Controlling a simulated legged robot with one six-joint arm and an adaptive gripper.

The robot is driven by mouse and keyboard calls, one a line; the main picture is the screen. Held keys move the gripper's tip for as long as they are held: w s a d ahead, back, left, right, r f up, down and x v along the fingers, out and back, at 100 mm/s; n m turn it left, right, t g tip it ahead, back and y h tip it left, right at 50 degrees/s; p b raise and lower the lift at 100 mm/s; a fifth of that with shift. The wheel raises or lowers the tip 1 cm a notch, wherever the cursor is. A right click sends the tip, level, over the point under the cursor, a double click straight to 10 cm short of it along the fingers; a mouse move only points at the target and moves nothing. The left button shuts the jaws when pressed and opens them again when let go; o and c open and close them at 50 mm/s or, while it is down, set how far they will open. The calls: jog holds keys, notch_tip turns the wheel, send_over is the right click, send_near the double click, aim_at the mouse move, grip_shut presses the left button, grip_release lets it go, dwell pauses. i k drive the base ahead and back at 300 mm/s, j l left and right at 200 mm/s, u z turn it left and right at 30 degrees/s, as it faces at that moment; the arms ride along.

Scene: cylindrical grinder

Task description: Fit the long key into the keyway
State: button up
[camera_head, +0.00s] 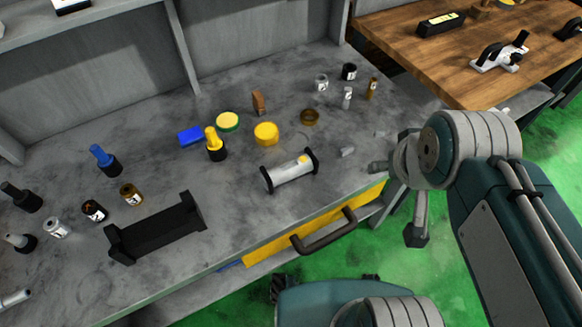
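A silver cylinder (288,173) with black end plates lies on the grey bench near its front edge, with a yellow patch on it. A keyway cannot be made out clearly on it. My gripper (397,190) is to the right of the cylinder and nearer piece, by the bench's front edge. Its fingers are spread apart, with nothing seen between them.
A black cradle (155,232) stands on the left of the bench (240,235). Several bottles, jars and a yellow knob (266,133) stand behind. A yellow drawer (290,240) with a dark handle (323,232) is below the front edge. A wooden table (430,70) is at the back right.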

aim_at(304, 162)
jog(key=i+l+u, duration=0.15)
jog(key=l+u, duration=0.2)
jog(key=i+l+u, duration=0.15)
jog(key=l+u, duration=0.5)
jog(key=i+l, duration=0.05)
jog(key=l, duration=0.05)
